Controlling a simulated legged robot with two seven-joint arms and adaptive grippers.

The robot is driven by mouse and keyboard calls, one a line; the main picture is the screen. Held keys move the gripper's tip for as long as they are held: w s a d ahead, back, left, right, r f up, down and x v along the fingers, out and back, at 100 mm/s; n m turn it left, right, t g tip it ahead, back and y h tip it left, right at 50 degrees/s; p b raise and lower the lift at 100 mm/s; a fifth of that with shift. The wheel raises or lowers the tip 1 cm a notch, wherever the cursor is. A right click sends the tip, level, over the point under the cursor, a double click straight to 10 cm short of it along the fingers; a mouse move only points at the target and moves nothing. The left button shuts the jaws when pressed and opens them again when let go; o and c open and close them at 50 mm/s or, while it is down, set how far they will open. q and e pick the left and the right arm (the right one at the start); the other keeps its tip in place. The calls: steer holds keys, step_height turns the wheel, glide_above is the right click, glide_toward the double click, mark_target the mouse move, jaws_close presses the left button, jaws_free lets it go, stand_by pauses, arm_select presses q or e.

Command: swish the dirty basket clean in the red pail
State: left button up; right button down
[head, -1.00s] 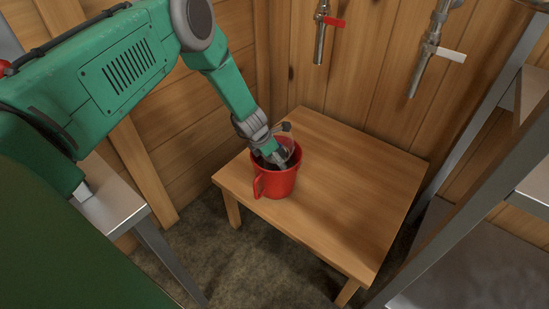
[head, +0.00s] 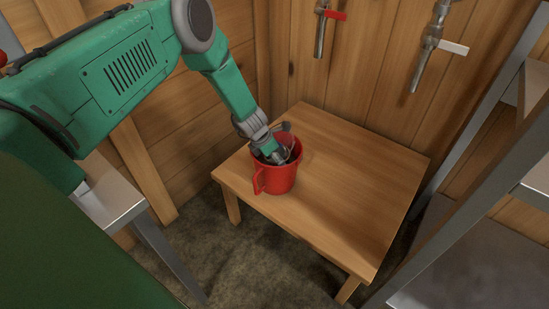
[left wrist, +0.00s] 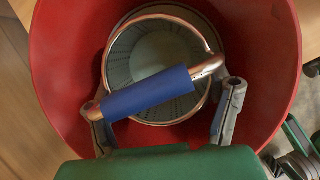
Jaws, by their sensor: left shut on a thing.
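The red pail (head: 276,180) stands upright on a small wooden table, its handle towards the left. My left gripper (head: 276,155) reaches down into the pail's mouth. In the left wrist view it is shut on the blue grip (left wrist: 148,93) of the basket's metal handle. The basket (left wrist: 155,55) is round, pale and slotted with a shiny rim, and it is inside the red pail (left wrist: 58,60). My right gripper is not in view.
The wooden table (head: 355,180) is clear to the right of the pail. Two taps hang on the back wall, one with a red lever (head: 334,15) and one with a white lever (head: 453,47). Metal shelving (head: 470,170) stands at the right.

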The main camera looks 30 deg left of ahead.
arm_select(q)
steer(key=shift+r+p, duration=0.75)
steer(key=shift+r, duration=0.4)
steer(key=shift+f+b, duration=1.4)
steer(key=shift+f, duration=0.45)
step_height(320, 180, up, 19)
steer(key=p, duration=1.6)
